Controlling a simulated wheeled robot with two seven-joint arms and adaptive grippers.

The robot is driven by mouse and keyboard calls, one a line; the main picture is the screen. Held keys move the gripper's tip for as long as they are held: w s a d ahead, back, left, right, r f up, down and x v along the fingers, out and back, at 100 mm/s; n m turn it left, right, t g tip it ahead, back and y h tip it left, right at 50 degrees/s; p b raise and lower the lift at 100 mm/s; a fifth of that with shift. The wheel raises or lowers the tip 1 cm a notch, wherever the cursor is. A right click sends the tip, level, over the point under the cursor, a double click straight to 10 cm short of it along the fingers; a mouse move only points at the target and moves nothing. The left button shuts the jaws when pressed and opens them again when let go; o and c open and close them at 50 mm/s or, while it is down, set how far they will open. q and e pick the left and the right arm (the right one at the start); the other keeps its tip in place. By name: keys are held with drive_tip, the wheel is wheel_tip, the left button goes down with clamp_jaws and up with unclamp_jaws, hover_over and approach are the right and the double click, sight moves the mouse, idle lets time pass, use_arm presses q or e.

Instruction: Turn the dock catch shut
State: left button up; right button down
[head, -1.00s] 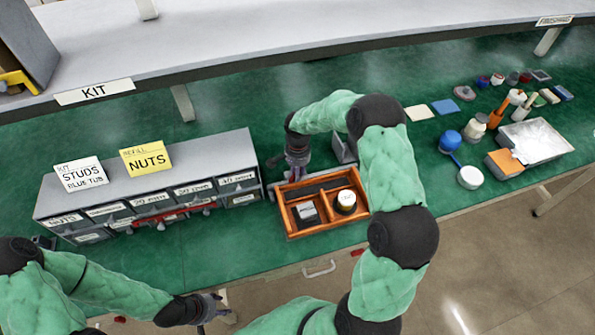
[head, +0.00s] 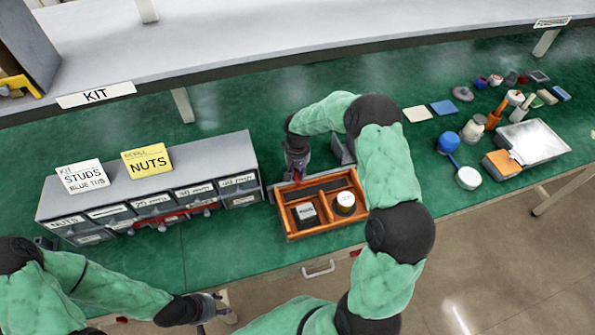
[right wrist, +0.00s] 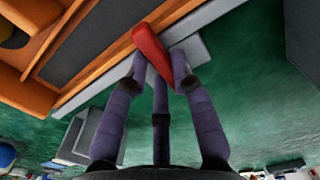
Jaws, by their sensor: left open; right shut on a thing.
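The dock catch is a red lever (right wrist: 151,52) on a grey bar beside the orange tray (right wrist: 110,36) in the right wrist view. My right gripper (right wrist: 160,70) has its fingers closed around the lever's lower end. In the head view a bit of the red catch (head: 297,177) shows below my right gripper (head: 297,165), at the back left corner of the orange tray (head: 291,228). The grey dock under the tray is mostly hidden. My left gripper (head: 218,306) is open and empty by the bench's front edge.
A grey drawer cabinet (head: 190,160) with cards on top stands left of the tray. Bottles, pads and a metal pan (head: 535,142) lie to the right. Green bench between is clear.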

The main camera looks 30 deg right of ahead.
sight(297, 174)
drive_tip(key=shift+n, duration=0.4)
drive_tip(key=c, duration=1)
unclamp_jaws()
drive_tip(key=shift+c, duration=0.2)
wheel_tip(297, 174, up, 12)
